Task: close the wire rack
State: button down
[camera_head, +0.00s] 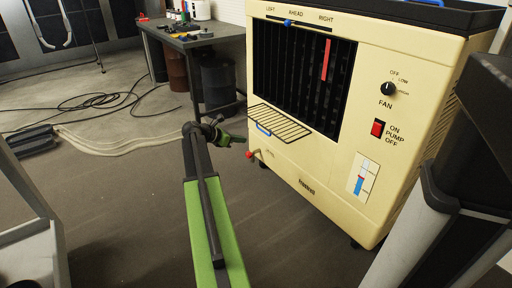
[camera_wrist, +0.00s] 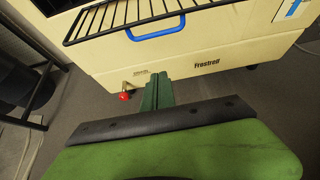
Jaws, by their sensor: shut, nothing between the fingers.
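The wire rack (camera_head: 280,123) is a black wire shelf folded out from the lower front of the cream cooler (camera_head: 307,167), below its dark grille. It has a blue handle (camera_head: 263,128) at its outer edge. In the wrist view the rack (camera_wrist: 115,18) spans the top, with its blue handle (camera_wrist: 157,29) near the centre. My gripper (camera_head: 239,140) is shut and empty. It is left of the cooler's front, lower than the rack and apart from it. In the wrist view the green fingers (camera_wrist: 157,92) point toward the cooler's front, below the handle.
A red knob (camera_head: 250,155) sticks out low on the cooler's front, close to my gripper. A workbench (camera_head: 190,38) with tools stands behind. Black cables (camera_head: 100,103) lie on the floor at left. The brown floor before the cooler is clear.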

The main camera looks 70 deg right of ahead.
jog(key=b+x, duration=0.6)
jog(key=x, duration=0.4)
jog(key=r+p, duration=0.2)
jog(key=p, duration=0.1)
jog(key=r+p, duration=0.2)
jog(key=shift+s+d, duration=0.1)
jog(key=shift+d, duration=0.2)
